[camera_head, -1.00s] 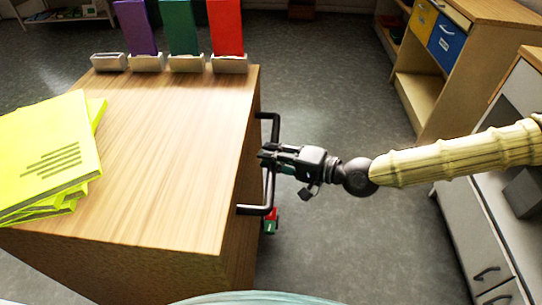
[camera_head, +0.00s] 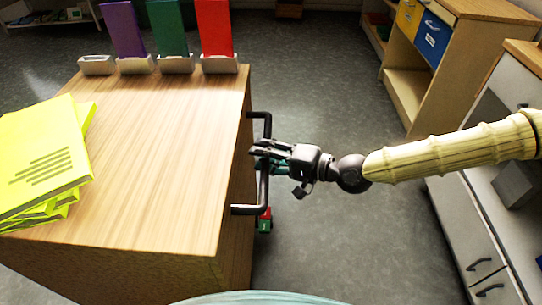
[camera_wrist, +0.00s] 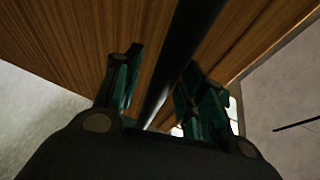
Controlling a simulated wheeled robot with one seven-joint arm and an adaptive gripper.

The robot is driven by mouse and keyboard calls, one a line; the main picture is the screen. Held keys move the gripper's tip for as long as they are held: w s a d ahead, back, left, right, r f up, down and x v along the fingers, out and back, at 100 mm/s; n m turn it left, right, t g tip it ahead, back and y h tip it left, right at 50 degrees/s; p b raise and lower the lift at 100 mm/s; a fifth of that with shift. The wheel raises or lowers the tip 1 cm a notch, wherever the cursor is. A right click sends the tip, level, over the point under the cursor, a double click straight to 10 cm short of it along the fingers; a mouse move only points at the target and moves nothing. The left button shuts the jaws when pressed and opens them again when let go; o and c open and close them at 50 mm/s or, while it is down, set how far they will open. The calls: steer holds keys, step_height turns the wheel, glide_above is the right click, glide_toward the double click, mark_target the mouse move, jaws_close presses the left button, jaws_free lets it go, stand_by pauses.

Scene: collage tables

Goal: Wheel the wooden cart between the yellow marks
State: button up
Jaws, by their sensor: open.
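The wooden cart (camera_head: 165,150) stands at the left in the head view, with a black bar handle (camera_head: 262,190) on its right side. My gripper (camera_head: 262,152) is at the middle of that handle, coming from the right. In the wrist view my gripper (camera_wrist: 155,85) is open, with its two teal fingers apart. The black handle bar (camera_wrist: 180,60) passes between the fingers, and the cart's wooden side (camera_wrist: 70,30) fills the space behind. I see no yellow marks on the floor in these views.
Yellow booklets (camera_head: 45,160) lie stacked on the cart top. Purple, green and red upright pieces in white holders (camera_head: 175,64) line its far edge. A wooden shelf (camera_head: 408,95) and grey cabinet (camera_head: 455,225) stand right. Grey floor (camera_head: 330,80) lies clear between.

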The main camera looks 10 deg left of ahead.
steer(key=v, duration=1.2)
stand_by(0.5)
stand_by(0.5)
